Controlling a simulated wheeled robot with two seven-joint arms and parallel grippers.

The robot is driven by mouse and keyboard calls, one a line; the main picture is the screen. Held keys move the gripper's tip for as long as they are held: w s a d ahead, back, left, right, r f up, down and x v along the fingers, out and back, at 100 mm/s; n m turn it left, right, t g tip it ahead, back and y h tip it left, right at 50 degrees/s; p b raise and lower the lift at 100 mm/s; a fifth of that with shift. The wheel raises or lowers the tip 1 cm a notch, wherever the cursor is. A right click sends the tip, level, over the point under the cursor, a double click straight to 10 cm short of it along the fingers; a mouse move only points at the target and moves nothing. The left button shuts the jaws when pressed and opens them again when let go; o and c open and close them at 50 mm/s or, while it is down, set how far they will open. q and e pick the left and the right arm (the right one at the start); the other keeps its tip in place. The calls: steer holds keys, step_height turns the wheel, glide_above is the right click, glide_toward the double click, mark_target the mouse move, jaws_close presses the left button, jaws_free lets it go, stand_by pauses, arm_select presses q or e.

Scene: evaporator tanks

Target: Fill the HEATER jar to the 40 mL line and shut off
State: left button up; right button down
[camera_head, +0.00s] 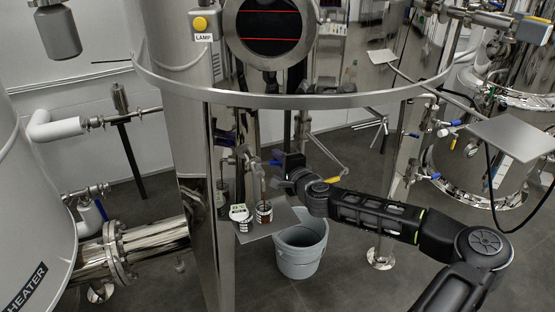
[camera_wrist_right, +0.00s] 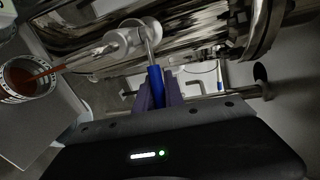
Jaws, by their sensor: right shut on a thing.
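A small clear jar (camera_head: 264,212) with dark markings stands on a small metal shelf (camera_head: 268,229) below a sampling tap (camera_head: 250,163). In the right wrist view the jar (camera_wrist_right: 27,79) shows at the left edge. A thin red-brown stream runs into it and red-brown liquid is inside. The level against its lines is too small to read. My right gripper (camera_head: 281,178) reaches in from the right, beside the tap. In the right wrist view it (camera_wrist_right: 158,98) is shut on the tap's blue handle (camera_wrist_right: 155,78). My left gripper is out of view.
A white item with a green face (camera_head: 239,212) sits left of the jar. A grey bucket (camera_head: 301,250) stands on the floor just below the shelf. A large steel tank leg stands close on the left. A white tank labelled HEATER (camera_head: 28,287) is at the far left.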

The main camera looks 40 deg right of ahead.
steer(key=c, duration=1.4)
jaws_free()
steer(key=shift+c, duration=0.2)
steer(key=v, duration=0.7)
steer(key=shift+s+b, duration=0.35)
steer(key=shift+s, duration=0.05)
